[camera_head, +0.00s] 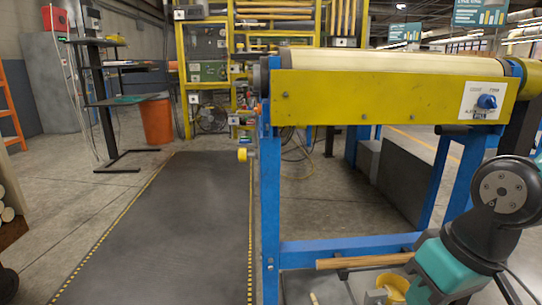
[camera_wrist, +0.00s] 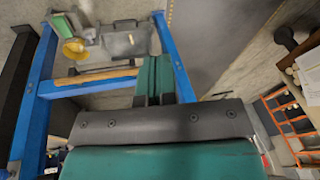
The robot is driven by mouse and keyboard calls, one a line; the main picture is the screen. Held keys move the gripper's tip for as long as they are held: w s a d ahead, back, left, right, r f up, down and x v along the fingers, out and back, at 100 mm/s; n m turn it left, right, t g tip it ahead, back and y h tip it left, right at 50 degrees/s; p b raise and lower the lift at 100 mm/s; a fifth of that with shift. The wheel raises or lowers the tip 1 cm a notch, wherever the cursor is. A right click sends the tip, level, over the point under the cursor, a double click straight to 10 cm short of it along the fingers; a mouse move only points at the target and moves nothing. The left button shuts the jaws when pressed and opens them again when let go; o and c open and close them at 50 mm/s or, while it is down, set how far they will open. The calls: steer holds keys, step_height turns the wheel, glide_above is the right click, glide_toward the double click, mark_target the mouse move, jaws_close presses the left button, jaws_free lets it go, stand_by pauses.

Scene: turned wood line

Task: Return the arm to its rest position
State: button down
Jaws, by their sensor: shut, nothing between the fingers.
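My arm, with black and teal links, shows at the right edge of the head view, bent beside the blue-legged machine. My gripper (camera_wrist: 154,80) shows in the wrist view, with its teal fingers together and nothing between them. It points toward the machine's lower blue frame (camera_wrist: 108,83) and the floor beyond. It is apart from anything I can make out. I cannot make out the fingers in the head view.
The machine's yellow panel (camera_head: 380,97) carries a blue knob (camera_head: 487,101). A wooden rod (camera_head: 365,263) lies along its low rail, near a yellow bowl (camera_head: 393,287). A dark floor mat (camera_head: 160,230) is clear at left. An orange bin (camera_head: 156,121) stands behind.

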steer(key=s+a+r+n+g+y+p, duration=0.1)
steer(key=s+a+r+n+g+p, duration=0.15)
steer(key=s+a+r+n, duration=0.3)
step_height(320, 180, up, 36)
steer(key=m+p, duration=0.2)
steer(key=p, duration=3.3)
steer(key=shift+s+d+f+t, duration=0.15)
steer(key=shift+s+d+t, duration=0.15)
steer(key=shift+t, duration=0.15)
